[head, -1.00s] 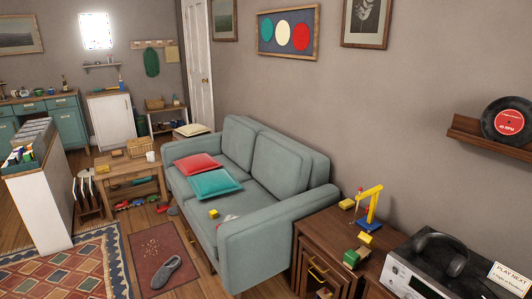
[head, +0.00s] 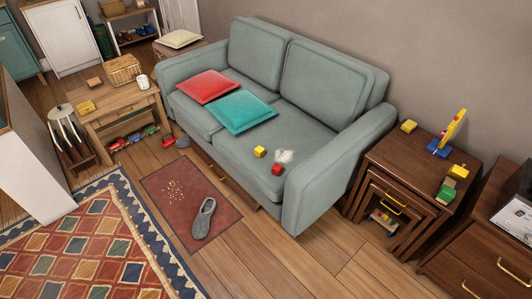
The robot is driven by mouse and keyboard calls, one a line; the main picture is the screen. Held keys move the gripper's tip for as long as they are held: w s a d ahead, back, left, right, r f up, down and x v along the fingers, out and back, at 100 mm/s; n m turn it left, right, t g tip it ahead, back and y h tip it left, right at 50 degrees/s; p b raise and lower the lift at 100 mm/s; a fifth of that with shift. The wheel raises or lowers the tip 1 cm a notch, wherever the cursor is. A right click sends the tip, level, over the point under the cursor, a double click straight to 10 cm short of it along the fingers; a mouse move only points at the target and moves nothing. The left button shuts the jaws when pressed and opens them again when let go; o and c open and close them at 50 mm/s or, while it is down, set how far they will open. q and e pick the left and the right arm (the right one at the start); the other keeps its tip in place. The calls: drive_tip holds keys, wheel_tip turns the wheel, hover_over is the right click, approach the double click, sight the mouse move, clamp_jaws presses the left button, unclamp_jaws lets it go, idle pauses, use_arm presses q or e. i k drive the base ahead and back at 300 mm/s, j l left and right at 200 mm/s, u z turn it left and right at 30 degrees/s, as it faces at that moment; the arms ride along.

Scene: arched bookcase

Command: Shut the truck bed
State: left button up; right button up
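I cannot pick out a toy truck for certain. A small green and yellow toy (head: 447,192) sits near the front of the nested side tables (head: 410,165), with a yellow block (head: 458,171) next to it; whether it is a truck with a bed is too small to tell. A yellow crane-like toy on a blue base (head: 438,149) stands behind them. Another small toy (head: 382,216) shows partly inside the nested tables. A row of red, blue and green toy vehicles (head: 134,138) is on the floor under the coffee table. Neither gripper is in view.
A grey-green sofa (head: 250,140) fills the middle. A slipper (head: 203,219) and crumbs lie on the red mat (head: 180,205). A patterned rug (head: 90,250) covers the left floor. Bare wood floor (head: 290,265) is open before the sofa and side tables.

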sight(457, 172)
drive_tip(key=j, duration=0.2)
drive_tip(key=i+l, duration=0.1)
drive_tip(key=l, duration=0.35)
drive_tip(key=i+l+z, duration=0.15)
drive_tip(key=l, duration=0.3)
drive_tip(key=i+l, duration=0.1)
drive_tip(key=l, duration=0.35)
drive_tip(key=i+l+z, duration=0.15)
drive_tip(key=l, duration=0.25)
drive_tip(key=i+l, duration=0.15)
drive_tip(key=l, duration=0.3)
drive_tip(key=i+l+z, duration=0.15)
drive_tip(key=l, duration=0.25)
drive_tip(key=i+l, duration=0.2)
drive_tip(key=l, duration=0.2)
drive_tip(key=j, duration=0.25)
drive_tip(key=k+j, duration=0.15)
drive_tip(key=j+u, duration=0.05)
